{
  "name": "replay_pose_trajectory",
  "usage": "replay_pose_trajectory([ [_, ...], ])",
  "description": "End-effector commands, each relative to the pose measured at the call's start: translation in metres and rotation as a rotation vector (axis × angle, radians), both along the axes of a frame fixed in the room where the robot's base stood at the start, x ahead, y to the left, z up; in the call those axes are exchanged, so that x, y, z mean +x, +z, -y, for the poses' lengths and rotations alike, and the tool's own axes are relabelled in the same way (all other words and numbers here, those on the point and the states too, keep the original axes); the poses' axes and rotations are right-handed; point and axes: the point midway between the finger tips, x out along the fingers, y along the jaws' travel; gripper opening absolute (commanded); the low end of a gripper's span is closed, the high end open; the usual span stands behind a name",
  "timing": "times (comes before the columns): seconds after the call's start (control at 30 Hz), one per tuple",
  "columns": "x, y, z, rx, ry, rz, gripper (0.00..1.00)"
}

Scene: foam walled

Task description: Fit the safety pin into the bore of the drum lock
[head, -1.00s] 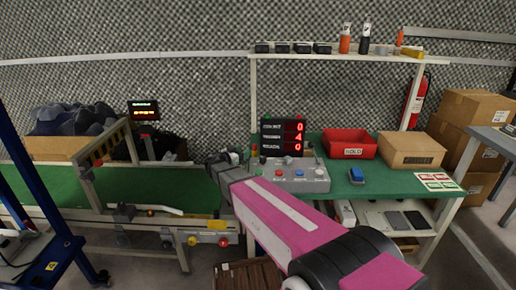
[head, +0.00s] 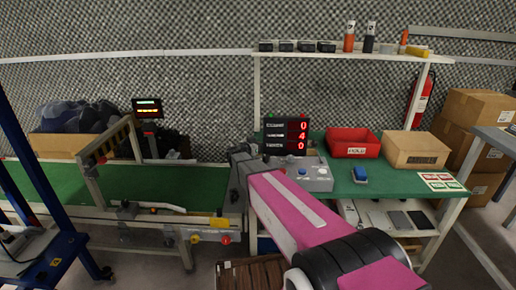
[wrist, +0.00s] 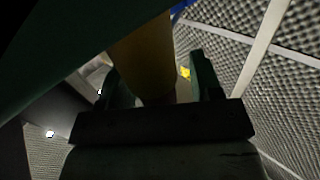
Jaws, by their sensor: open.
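My gripper (wrist: 158,82) is open in the wrist view, with one dark finger on each side. A thick yellow-brown cylinder (wrist: 145,58) shows between and beyond the fingers; I cannot tell what it is or whether it touches them. In the head view the end of my arm is over the gap between the conveyor and the bench, left of the grey button box, and the fingertips cannot be made out. I cannot surely pick out the safety pin or the drum lock. A red knob (head: 225,239) and a yellow knob (head: 195,238) sit on the conveyor's front side.
The green conveyor (head: 60,183) lies at left. The button box (head: 312,176), red bin (head: 352,143), cardboard tray (head: 415,149) and blue object (head: 360,174) stand on the green bench. A blue frame (head: 40,190) stands far left. A brown slatted crate (head: 250,273) is on the floor.

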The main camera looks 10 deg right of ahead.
Motion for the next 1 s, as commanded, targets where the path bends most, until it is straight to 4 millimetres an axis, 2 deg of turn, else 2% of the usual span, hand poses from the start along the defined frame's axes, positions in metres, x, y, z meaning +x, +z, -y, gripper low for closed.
replay_pose_trajectory([
  [0.07, 0.0, 0.0, 0.0, 0.0, 0.0, 0.0, 0.59],
  [0.1, 0.0, 0.0, 0.0, 0.0, 0.0, 0.0, 0.56],
  [0.17, 0.0, 0.0, 0.0, 0.0, 0.0, 0.0, 0.36],
  [0.2, 0.0, 0.0, 0.0, 0.0, 0.0, 0.0, 0.23],
  [0.27, 0.0, 0.0, 0.0, 0.0, 0.0, 0.0, 0.05],
  [0.67, -0.001, 0.003, 0.0, 0.001, 0.0, 0.001, 0.05],
  [0.87, -0.001, 0.018, 0.0, 0.001, 0.0, 0.002, 0.05],
  [1.0, -0.001, 0.038, 0.0, 0.002, 0.0, 0.002, 0.05],
])
